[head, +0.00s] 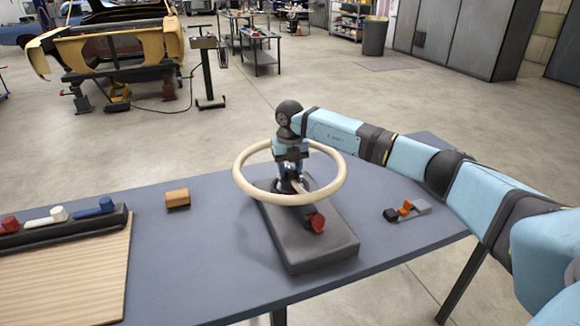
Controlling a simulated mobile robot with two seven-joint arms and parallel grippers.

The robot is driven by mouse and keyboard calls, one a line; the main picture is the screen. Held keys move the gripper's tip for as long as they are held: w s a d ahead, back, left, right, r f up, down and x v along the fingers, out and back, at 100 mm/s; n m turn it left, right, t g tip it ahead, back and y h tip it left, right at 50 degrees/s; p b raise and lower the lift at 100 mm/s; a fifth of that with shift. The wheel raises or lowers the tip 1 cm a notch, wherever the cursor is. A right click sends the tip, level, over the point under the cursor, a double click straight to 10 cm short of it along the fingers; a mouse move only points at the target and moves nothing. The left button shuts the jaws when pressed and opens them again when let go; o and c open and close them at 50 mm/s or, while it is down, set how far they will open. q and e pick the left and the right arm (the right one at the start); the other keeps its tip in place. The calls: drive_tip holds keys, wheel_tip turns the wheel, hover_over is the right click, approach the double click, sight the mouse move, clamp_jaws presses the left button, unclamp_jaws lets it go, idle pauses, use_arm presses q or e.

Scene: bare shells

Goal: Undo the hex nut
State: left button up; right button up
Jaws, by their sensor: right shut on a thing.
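A cream ring-shaped wheel (241,184) sits above a dark grey block (318,250) on the table. My right gripper (291,182) points straight down at the wheel's hub, inside the ring. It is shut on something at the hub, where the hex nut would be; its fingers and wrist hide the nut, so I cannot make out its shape. A red-ended part (317,222) sticks out at the front of the hub, over the block. My left gripper is not in view.
The blue-grey table (205,250) carries an orange-brown block (178,198), a small grey and orange item (406,210) at right, and a wooden board (70,275) with a dark rack (65,232) of coloured handles at left.

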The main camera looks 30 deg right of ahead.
sight(290, 169)
drive_tip(key=n, duration=0.4)
drive_tip(key=shift+r+n, duration=0.1)
drive_tip(key=shift+n, duration=1.9)
drive_tip(key=o, duration=0.9)
drive_tip(key=shift+o, duration=0.2)
wheel_tip(290, 169, up, 14)
